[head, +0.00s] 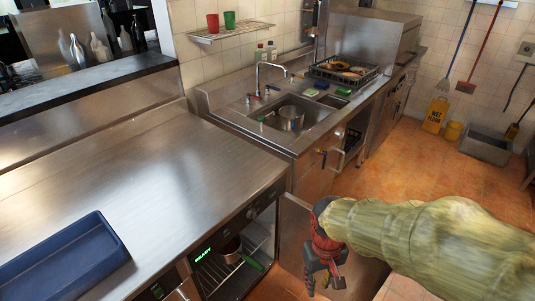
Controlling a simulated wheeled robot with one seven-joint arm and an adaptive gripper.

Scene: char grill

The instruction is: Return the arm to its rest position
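My gripper (325,283) is at the lower middle right of the head view, at the end of my arm in its pale yellow-green cover. The gripper has a red and black body and hangs downward in front of the open oven door (296,236). Its dark fingers look spread apart, with nothing visible between them. The gripper is to the right of the oven opening (247,262), outside it. The arm reaches in from the right edge and hides part of the door and floor.
A blue tray (65,262) lies on the steel counter (150,185). The sink (287,118) holds a metal pot (291,118). Open tiled floor (420,165) lies beyond my arm, with a yellow wet-floor sign (435,114).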

